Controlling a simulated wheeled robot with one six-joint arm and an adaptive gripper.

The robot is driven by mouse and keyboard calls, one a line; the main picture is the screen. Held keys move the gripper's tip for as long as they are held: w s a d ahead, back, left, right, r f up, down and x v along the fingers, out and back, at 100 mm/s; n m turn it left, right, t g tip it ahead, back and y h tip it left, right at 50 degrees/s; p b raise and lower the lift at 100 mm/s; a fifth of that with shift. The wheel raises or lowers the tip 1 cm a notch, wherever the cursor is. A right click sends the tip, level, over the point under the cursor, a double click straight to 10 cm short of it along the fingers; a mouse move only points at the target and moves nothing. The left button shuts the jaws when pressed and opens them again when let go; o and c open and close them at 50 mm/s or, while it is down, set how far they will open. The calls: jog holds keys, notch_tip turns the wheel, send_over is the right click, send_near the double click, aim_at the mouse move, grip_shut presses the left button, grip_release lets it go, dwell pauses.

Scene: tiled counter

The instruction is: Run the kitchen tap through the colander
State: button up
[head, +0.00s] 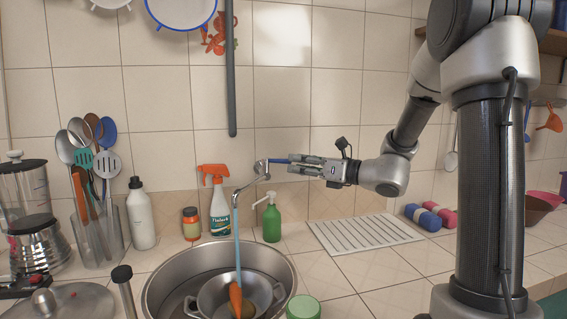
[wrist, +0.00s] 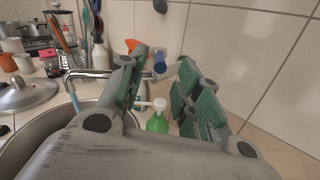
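The metal tap (head: 244,186) is on the tiled wall, its spout over the sink (head: 160,288). A light-blue stream of water (head: 237,240) falls from the spout into the metal colander (head: 207,298), which stands in the sink. A carrot (head: 236,299) and a brownish item show in the colander. The tap's blue handle (head: 278,161) points right, toward my gripper (head: 292,163). In the wrist view the handle's blue end (wrist: 159,64) shows between the tips of my gripper (wrist: 162,68). Its fingers are apart; I cannot tell whether either touches the handle.
A green pump bottle (head: 272,222) and an orange-topped spray bottle (head: 217,208) stand behind the sink, below the tap. A white ribbed drying mat (head: 362,232) lies to the right. A green-lidded jar (head: 303,307) is at the sink's front right. A dark vertical pipe (head: 230,70) hangs above.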

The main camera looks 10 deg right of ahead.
aim_at(284, 161)
jog(key=x, duration=0.5)
jog(key=shift+w+a, duration=0.25)
jog(key=shift+w, duration=0.05)
grip_shut()
